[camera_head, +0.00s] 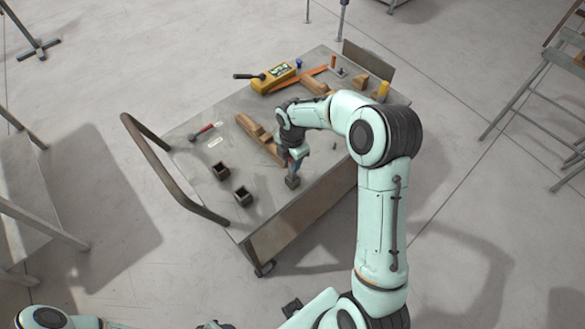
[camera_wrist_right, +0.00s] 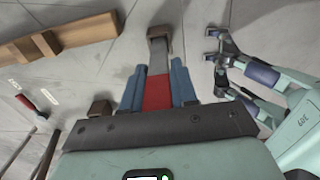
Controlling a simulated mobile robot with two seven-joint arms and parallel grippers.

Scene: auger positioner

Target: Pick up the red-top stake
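The red-top stake has a red upper part and a grey shaft, which show in the right wrist view (camera_wrist_right: 157,93). My right gripper (camera_wrist_right: 157,88) has its blue fingers against both sides of the red part. The shaft runs down to a square brown block (camera_wrist_right: 159,33); I cannot tell whether it is seated there. In the head view, my right gripper (camera_head: 296,156) is above the table's near right part, with the dark block (camera_head: 292,182) below it.
The metal table (camera_head: 262,212) has a bent rail (camera_head: 160,165) at its left. Two dark square sockets (camera_head: 220,170) (camera_head: 242,195) stand near that side.

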